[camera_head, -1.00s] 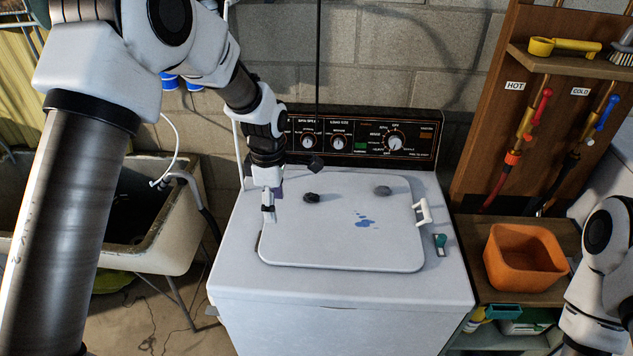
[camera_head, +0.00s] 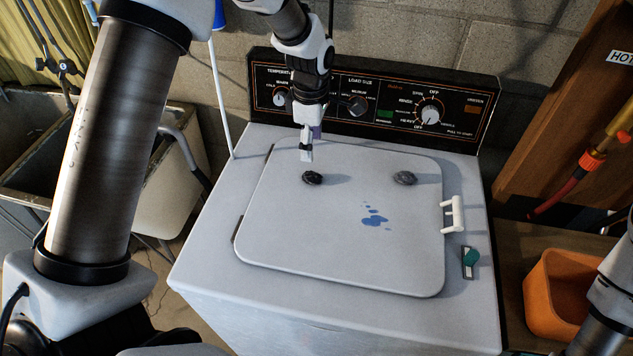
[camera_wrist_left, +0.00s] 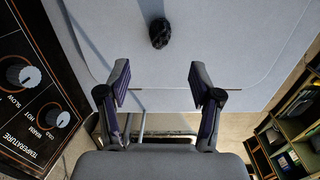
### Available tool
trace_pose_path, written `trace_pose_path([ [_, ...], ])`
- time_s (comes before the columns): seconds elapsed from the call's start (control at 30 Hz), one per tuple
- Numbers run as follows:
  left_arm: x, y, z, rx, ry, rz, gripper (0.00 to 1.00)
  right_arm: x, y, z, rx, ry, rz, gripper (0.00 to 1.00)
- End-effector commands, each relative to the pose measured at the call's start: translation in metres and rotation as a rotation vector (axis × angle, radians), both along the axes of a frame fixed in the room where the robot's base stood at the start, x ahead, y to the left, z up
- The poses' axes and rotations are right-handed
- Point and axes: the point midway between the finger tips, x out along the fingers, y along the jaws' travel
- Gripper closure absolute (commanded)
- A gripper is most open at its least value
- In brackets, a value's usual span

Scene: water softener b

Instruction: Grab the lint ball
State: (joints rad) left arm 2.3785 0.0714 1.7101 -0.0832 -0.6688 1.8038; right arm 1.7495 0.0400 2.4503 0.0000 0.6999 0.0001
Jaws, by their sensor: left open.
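A dark, nearly black lint ball (camera_head: 312,178) lies on the white washer lid (camera_head: 300,235), left of the lid's middle near its back edge. A greyer lump (camera_head: 405,178) lies to its right. My left gripper (camera_head: 306,152) hangs over the lid's back part, just behind the dark ball in the picture. In the left wrist view its two fingers (camera_wrist_left: 158,78) are spread with nothing between them. The dark ball (camera_wrist_left: 159,33) lies beyond the fingertips, centred between them. The grey lump is outside that view. My right gripper is not visible; only a right arm link shows.
The control panel (camera_head: 365,105) stands along the washer's back. A blue stain (camera_head: 374,217) marks the lid, and a white handle (camera_head: 454,213) rises at its right edge. An orange bin (camera_head: 560,300) stands at right, and a sink (camera_head: 165,190) at left.

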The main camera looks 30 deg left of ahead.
Motion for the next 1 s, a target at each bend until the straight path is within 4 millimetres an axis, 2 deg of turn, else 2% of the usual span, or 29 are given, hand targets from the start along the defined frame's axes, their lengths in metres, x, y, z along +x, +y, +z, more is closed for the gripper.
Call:
trace_pose_path([
  [0.03,0.000,0.000,-0.017,0.000,0.000,0.000,0.35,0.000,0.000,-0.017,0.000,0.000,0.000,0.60],
  [0.17,0.000,0.000,-0.028,0.000,0.001,0.000,0.35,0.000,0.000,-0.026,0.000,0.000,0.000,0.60],
  [0.47,-0.003,0.003,-0.061,0.000,0.005,0.000,0.35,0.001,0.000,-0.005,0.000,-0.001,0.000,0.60],
  [0.57,-0.005,0.007,-0.079,-0.001,0.006,0.001,0.35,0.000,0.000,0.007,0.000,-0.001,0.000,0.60],
  [0.7,-0.004,0.007,-0.100,0.000,0.002,0.000,0.35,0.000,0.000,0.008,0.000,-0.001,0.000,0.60],
  [0.9,-0.003,0.006,-0.102,-0.001,0.000,0.000,0.35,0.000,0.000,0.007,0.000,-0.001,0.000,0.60],
  [1.0,-0.003,0.006,-0.102,-0.001,0.000,0.000,0.54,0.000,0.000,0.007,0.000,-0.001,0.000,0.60],
])
